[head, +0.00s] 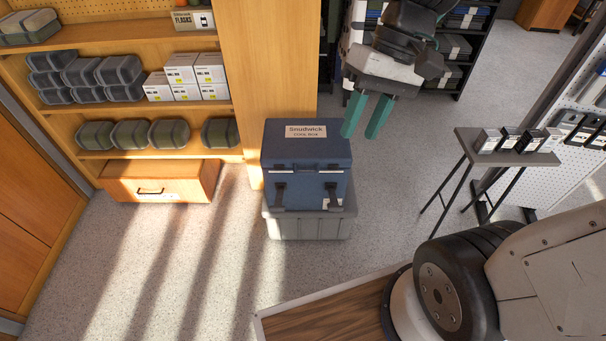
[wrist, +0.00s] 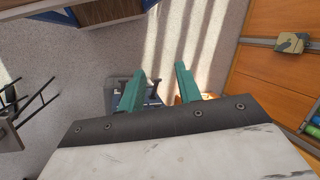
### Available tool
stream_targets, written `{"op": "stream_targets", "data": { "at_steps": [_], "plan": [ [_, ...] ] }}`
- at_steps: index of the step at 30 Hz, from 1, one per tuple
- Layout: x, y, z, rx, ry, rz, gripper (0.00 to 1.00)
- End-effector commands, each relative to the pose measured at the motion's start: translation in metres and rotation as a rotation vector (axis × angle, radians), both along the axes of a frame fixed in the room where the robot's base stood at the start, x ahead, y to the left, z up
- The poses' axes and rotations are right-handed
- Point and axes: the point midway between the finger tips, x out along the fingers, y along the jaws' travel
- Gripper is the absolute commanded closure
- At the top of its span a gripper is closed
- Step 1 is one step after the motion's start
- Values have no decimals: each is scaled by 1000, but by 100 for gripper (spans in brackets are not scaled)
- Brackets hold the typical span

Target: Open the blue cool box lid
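The blue cool box (head: 306,178) stands in the middle of the head view, with a white label on its shut lid (head: 280,140) and two dark latches on its front. It rests on a grey crate (head: 305,226). My gripper (head: 360,136) is above and to the right of the box, with its two green fingers apart and nothing between them. In the wrist view the open fingers (wrist: 159,70) partly hide a grey and blue shape beyond them, likely the crate and box. I see no contact with the lid.
Wooden shelves (head: 190,106) with flasks and white boxes stand at the left, with a drawer box (head: 160,183) below. A small folding table (head: 500,157) with small boxes stands at the right. The floor (head: 140,275) left of the crate is clear.

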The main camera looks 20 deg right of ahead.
Motion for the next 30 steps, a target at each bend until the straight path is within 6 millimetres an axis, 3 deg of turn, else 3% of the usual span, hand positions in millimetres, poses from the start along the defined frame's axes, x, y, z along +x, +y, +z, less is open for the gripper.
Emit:
{"op": "stream_targets", "data": {
  "at_steps": [8,17,24,30],
  "plan": [
    [85,21,-45,366,134,-39,66],
    [179,18,-125,736,133,-191,66],
    [239,-5,-221,966,40,-392,66],
    [266,-33,-322,1082,-87,-600,66]
  ]
}}
